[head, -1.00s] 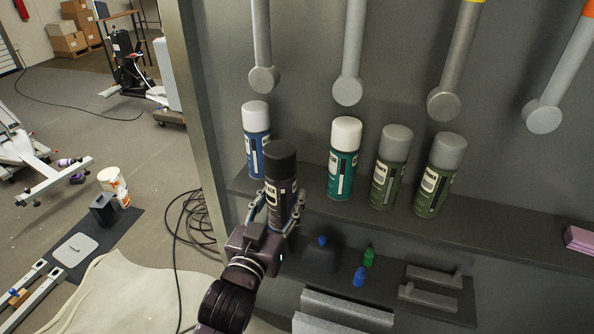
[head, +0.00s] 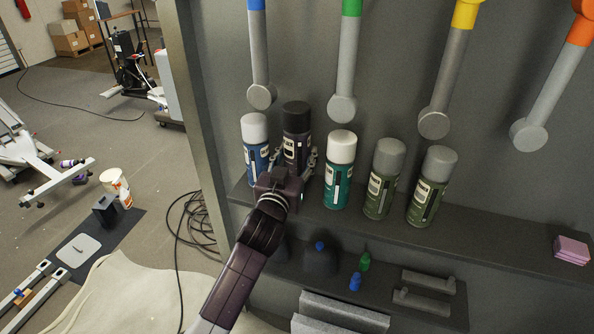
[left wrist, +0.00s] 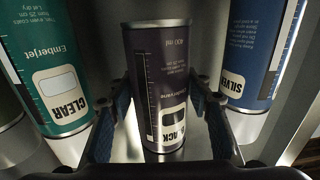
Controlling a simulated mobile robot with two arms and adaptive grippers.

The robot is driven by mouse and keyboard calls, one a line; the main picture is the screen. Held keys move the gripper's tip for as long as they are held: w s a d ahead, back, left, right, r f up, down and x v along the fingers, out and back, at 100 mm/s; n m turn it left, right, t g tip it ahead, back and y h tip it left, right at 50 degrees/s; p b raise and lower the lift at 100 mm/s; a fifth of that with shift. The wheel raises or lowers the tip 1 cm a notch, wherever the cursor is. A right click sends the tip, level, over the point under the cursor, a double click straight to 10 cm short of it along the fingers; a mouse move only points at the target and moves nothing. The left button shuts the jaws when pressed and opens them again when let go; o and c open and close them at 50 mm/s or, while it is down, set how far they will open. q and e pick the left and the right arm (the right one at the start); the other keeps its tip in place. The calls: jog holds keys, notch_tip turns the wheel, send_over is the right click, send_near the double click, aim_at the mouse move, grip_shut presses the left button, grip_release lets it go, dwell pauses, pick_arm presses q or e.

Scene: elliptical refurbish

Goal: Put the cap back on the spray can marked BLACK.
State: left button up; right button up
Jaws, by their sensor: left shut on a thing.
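The dark spray can marked BLACK (head: 296,150) is in the row on the shelf, between the blue can (head: 255,146) and the teal can (head: 338,180). A black cap (head: 296,115) sits on its top. My left gripper (head: 293,162) is shut on the can's body, one finger on each side. In the left wrist view, which is upside down, the BLACK can (left wrist: 160,75) stands between the CLEAR can (left wrist: 52,70) and the SILVER can (left wrist: 255,60). Whether its base touches the shelf cannot be told. My right gripper is not in view.
Two olive-green cans with grey caps (head: 384,180) stand farther right on the shelf (head: 480,238). Handles (head: 346,75) hang above the row. A lower ledge holds small green (head: 364,262) and blue bottles. Shelf space toward the pink block (head: 572,250) is clear.

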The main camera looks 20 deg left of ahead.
pick_arm(q)
notch_tip(320, 180, down, 4)
jog(key=shift+f, duration=0.4)
jog(key=o, duration=1.5)
jog(key=shift+f, duration=0.1)
